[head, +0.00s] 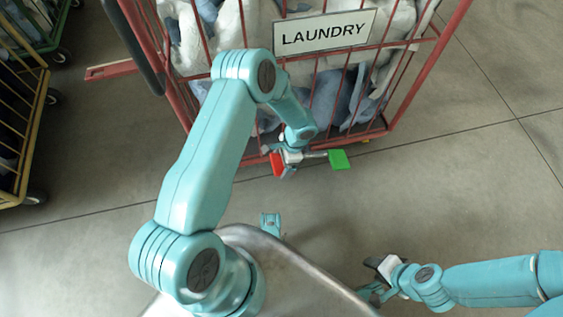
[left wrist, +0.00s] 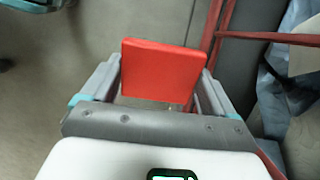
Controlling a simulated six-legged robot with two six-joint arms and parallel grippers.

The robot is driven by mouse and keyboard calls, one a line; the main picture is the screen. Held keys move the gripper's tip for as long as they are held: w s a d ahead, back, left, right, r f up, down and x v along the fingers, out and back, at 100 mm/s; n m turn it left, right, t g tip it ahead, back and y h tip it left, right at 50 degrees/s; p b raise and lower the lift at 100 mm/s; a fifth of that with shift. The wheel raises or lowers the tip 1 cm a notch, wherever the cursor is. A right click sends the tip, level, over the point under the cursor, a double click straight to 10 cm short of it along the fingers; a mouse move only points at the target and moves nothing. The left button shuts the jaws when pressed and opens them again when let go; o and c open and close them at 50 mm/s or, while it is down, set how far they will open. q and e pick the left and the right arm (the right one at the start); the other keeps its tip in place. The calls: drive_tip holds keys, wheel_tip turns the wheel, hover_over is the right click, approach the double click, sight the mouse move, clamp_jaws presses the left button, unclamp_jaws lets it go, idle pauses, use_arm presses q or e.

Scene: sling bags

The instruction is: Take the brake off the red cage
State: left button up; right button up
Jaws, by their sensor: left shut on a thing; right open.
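The red cage (head: 438,52) stands at the top, full of white and blue laundry, with a LAUNDRY sign (head: 325,32) on its near side. At its lower edge a short bar carries a red pedal (head: 277,164) on the left and a green pedal (head: 338,160) on the right. My left gripper (head: 286,164) is shut on the red pedal. In the left wrist view the red pedal (left wrist: 163,72) sits between the two fingers. The bar is partly hidden by my gripper. My right gripper (head: 374,275) is open and empty, low in the view, well away from the cage.
A yellow cage (head: 40,92) on wheels stands at the left edge, with a green cage (head: 52,38) behind it. A red bar (head: 110,71) sticks out left of the red cage. The tiled floor is clear to the right and in front of the cage.

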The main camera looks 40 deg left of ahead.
use_arm(q)
drive_tip(key=shift+w+d+r, duration=0.1)
drive_tip(key=shift+w+d, duration=0.2)
drive_tip(key=shift+w, duration=0.05)
drive_tip(key=o, duration=1.3)
drive_tip(key=shift+c, duration=0.2)
drive_tip(key=shift+s, duration=0.1)
drive_tip(key=shift+r, duration=0.25)
drive_tip(key=p+v, duration=0.5)
drive_tip(key=v, duration=1)
drive_tip(key=shift+r+p, duration=0.35)
drive_tip(key=shift+r, duration=0.05)
